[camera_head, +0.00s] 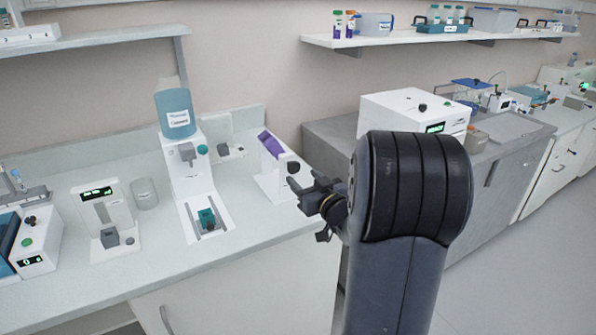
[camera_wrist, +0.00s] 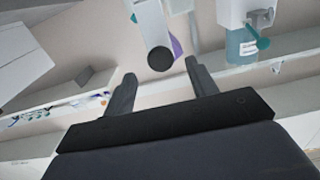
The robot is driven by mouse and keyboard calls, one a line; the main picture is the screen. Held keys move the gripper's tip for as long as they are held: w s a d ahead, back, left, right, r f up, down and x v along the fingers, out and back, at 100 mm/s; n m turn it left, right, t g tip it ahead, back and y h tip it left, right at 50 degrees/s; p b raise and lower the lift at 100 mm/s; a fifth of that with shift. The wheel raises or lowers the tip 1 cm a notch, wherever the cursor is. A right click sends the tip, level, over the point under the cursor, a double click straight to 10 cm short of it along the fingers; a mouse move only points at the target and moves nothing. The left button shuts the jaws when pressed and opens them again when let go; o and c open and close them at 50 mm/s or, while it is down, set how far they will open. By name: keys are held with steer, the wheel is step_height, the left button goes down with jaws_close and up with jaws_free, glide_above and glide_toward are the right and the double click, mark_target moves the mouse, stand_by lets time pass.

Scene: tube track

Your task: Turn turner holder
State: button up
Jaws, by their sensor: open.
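The turner holder (camera_head: 271,180) is a white upright stand near the counter's front edge, with a purple piece (camera_head: 270,144) behind its top and a round black knob (camera_head: 293,168) facing my arm. My gripper (camera_head: 306,191) is open and empty, just right of and slightly below the knob in the head view. In the wrist view, the knob (camera_wrist: 161,59) shows between the fingertips of my gripper (camera_wrist: 159,68), with the white stand (camera_wrist: 151,22) behind it. The fingers are not closed on it; I cannot tell the exact gap in depth.
A dispenser with a blue bottle (camera_head: 175,112) stands left of the holder, its white base (camera_head: 205,221) reaching toward the counter's front. A small white device (camera_head: 105,215) is further left. A white box instrument (camera_head: 413,112) sits on a grey bench behind my arm.

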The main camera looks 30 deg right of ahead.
mark_target(295, 170)
steer(key=shift+w, duration=2.1)
steer(key=shift+c, duration=0.3)
steer(key=c, duration=0.9)
